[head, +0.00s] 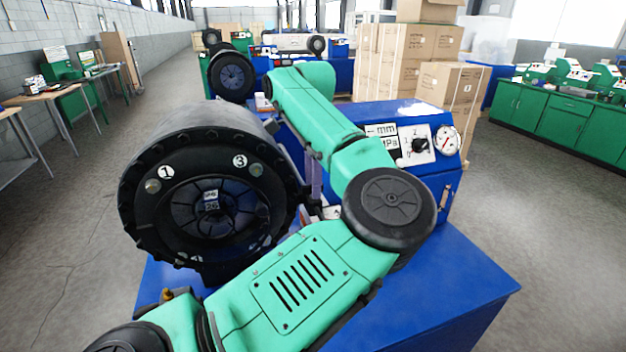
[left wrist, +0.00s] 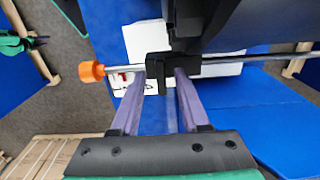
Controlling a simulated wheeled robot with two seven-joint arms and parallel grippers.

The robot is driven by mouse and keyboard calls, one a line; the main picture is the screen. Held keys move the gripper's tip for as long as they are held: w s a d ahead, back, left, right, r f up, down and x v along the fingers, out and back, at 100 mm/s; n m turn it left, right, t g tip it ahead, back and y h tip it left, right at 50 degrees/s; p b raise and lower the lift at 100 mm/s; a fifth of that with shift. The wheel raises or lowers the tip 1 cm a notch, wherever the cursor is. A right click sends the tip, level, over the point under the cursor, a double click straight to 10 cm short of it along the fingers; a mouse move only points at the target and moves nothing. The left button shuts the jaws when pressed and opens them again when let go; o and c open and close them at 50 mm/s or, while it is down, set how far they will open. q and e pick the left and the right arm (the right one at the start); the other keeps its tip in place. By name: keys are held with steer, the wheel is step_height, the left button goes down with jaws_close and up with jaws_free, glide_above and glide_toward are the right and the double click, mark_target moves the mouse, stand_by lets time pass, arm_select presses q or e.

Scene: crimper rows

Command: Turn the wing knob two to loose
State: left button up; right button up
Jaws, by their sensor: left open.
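My left gripper (left wrist: 160,76) has two purple fingers spread apart in the left wrist view. A small black block with a part hanging down (left wrist: 158,62), which may be wing knob two, sits on a metal rod at the fingertips. The hanging part lies between the fingers; I cannot tell whether they touch it. No number or loose mark is readable there. In the head view my left gripper (head: 316,184) shows as a purple finger beside the crimper's black head (head: 150,215), partly hidden by my green arm. The knob is not clear there. My right gripper is not in view.
An orange knob (left wrist: 91,72) caps the rod's left end. The blue machine body (head: 455,275) lies under my arm, with a dial panel and gauge (head: 447,140) behind. Cardboard boxes (head: 450,95) stand behind it. The floor at left is open.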

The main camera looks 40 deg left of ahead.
arm_select(q)
steer(key=shift+s+d, duration=0.1)
steer(key=shift+c, duration=1.2)
jaws_close()
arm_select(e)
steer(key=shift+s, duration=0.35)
arm_select(q)
steer(key=shift+f, duration=0.1)
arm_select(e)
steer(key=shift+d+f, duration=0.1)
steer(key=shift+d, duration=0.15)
